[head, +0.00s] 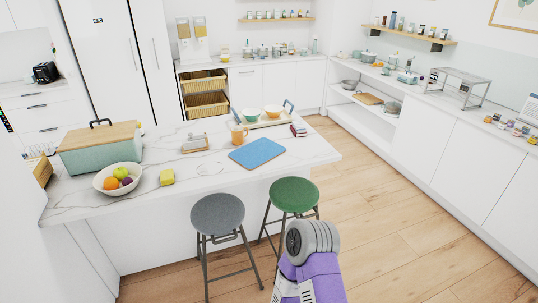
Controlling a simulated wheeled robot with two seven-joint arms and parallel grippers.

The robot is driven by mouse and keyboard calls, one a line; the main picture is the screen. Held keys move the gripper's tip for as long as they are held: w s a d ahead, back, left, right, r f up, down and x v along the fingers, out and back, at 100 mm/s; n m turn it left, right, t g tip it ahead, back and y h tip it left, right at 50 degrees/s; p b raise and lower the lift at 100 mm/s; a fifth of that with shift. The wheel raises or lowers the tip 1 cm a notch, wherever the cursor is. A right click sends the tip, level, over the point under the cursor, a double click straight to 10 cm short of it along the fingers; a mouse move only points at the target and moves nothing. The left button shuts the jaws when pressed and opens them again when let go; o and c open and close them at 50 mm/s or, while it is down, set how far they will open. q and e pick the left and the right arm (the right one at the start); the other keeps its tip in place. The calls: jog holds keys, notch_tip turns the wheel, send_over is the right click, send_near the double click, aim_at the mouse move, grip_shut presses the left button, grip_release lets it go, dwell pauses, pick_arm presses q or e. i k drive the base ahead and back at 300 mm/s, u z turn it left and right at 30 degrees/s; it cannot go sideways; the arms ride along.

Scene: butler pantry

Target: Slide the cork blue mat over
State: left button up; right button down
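The blue mat (257,153) lies flat on the white marble-topped island (210,178), near the island's right end. Nothing rests on it. Its blue top face shows; I cannot make out any cork from here. A purple and grey part of one of my arms shows at the bottom of the head view, well in front of the island and apart from the mat. Neither gripper is in view.
A tray with bowls (262,121), an orange mug (238,133) and a small dark red stack (298,130) stand behind the mat. Grey (218,214) and green (294,194) stools stand in front.

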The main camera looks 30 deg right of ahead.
aim_at(253, 155)
jog(key=z, duration=1.7)
jog(key=i, duration=2.25)
jog(key=u, duration=2.35)
